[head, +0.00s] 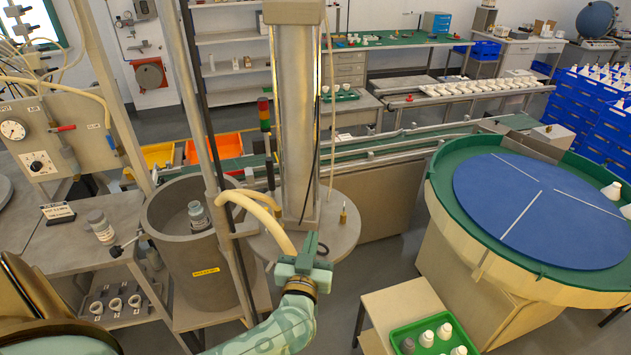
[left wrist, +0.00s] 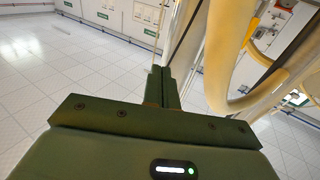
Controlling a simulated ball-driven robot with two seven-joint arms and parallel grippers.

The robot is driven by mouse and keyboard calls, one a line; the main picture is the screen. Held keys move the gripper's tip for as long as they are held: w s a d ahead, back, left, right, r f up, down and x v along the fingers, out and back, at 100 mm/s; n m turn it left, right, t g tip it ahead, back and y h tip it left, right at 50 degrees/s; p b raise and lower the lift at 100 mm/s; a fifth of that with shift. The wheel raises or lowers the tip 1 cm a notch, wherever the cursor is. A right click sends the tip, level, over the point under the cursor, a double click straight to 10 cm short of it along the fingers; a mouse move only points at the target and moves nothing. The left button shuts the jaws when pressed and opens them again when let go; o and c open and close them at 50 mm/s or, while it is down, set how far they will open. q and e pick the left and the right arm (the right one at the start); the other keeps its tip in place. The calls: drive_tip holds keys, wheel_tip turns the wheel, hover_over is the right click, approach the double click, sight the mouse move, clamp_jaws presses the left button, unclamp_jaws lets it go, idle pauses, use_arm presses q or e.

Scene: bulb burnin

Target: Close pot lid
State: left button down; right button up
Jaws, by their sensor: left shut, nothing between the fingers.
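The pot (head: 192,280) is a tall grey cylinder with a yellow label, open at the top. A jar with a grey cap (head: 198,212) shows inside its mouth. The lid (head: 343,232) appears to be the round grey plate to the right of the pot, off its mouth, with a small brass fitting on top. My left gripper (head: 312,243) is in front of the lid, its jaws shut and empty. Whether it touches the lid cannot be told. The shut fingers also show in the left wrist view (left wrist: 163,76). My right gripper is not in view.
A thick metal column (head: 298,120) rises behind the lid. A cream hose (head: 250,203) curves between the pot and my left gripper; it also shows in the left wrist view (left wrist: 222,60). Thin posts stand beside the pot. A blue-topped round table (head: 530,205) is at the right.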

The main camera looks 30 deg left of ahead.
use_arm(q)
drive_tip(key=r, duration=0.2)
drive_tip(key=n+g+b, duration=0.1)
drive_tip(key=b, duration=0.1)
approach(318, 187)
drive_tip(key=shift+y, duration=0.4)
drive_tip(key=x, duration=0.6)
drive_tip(key=shift+w+f, duration=0.25)
drive_tip(key=shift+w, duration=0.2)
drive_tip(key=shift+w+r+p, duration=0.1)
drive_tip(key=shift+p, duration=0.25)
